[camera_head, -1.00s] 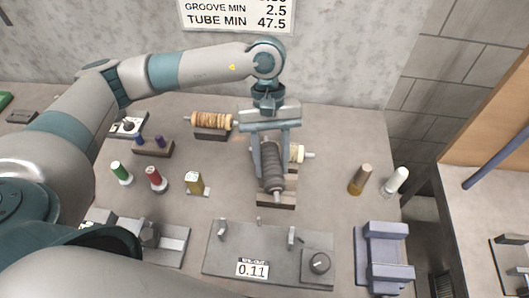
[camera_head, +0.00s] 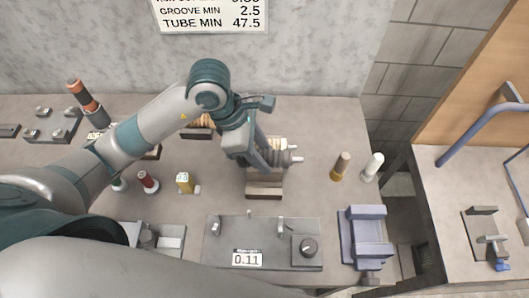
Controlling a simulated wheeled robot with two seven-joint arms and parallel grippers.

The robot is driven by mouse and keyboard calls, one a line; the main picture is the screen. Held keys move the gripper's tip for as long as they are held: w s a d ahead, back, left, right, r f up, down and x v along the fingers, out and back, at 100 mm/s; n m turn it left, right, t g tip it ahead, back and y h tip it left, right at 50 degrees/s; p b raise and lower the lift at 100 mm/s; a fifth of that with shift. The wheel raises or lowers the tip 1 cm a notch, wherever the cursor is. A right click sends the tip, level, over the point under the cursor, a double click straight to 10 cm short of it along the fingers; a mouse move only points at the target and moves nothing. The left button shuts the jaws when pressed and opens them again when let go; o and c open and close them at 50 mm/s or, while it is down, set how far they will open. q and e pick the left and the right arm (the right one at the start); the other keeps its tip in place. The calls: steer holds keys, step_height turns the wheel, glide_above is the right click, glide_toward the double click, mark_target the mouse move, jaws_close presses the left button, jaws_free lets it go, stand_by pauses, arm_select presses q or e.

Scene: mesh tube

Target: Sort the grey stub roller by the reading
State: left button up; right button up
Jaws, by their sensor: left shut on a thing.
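The grey stub roller (camera_head: 284,158) is a dark ribbed cylinder with a light shaft end pointing right. My left gripper (camera_head: 262,152) is shut on it and covers much of it. The roller is just above and behind a brown wooden cradle (camera_head: 264,190); I cannot tell whether they touch. My right gripper is not in view.
A brown cylinder (camera_head: 341,165), a white one (camera_head: 373,166) and a blue-grey block stand (camera_head: 366,236) are at right. Red (camera_head: 148,182) and yellow (camera_head: 184,182) pieces stand left. A gap separates the right-hand table (camera_head: 445,185).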

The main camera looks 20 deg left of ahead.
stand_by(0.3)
arm_select(q)
steer(key=shift+f, duration=0.1)
steer(key=shift+f+b, duration=1.6)
steer(key=shift+f, duration=1.35)
steer(key=shift+f+b, duration=0.9)
steer(key=shift+b, duration=0.1)
steer(key=shift+b, duration=0.3)
steer(key=shift+f, duration=0.2)
steer(key=shift+f+b, duration=0.5)
steer(key=shift+b, duration=0.35)
steer(key=shift+b, duration=0.65)
stand_by(0.7)
